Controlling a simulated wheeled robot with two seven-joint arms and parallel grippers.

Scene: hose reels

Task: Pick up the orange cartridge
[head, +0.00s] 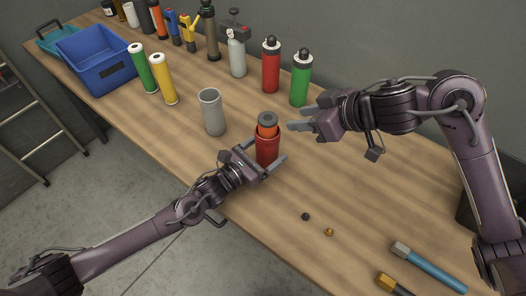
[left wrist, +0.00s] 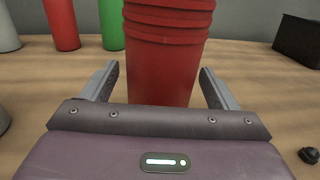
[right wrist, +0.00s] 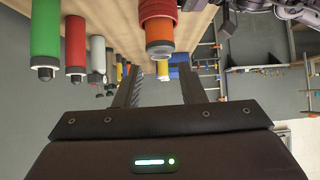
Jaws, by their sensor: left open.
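The orange cartridge (head: 267,131) stands upright with a dark grey cap, its lower part hidden inside a red ribbed holder (head: 267,152) on the bench. In the right wrist view, which is upside down, the cartridge (right wrist: 159,36) lies beyond the fingertips. My left gripper (head: 263,152) is open, with one finger on each side of the red holder. The left wrist view shows the holder (left wrist: 165,75) between the fingers, with gaps on both sides. My right gripper (head: 303,115) is open and empty, to the right of the cartridge and pointing left towards it.
A grey cup (head: 212,112) stands left of the holder. Red (head: 271,67) and green (head: 301,80) bottles stand behind. Yellow (head: 164,79) and green (head: 143,68) tubes stand near a blue bin (head: 97,60). A dark knob (head: 305,216) and brass piece (head: 329,232) lie in front.

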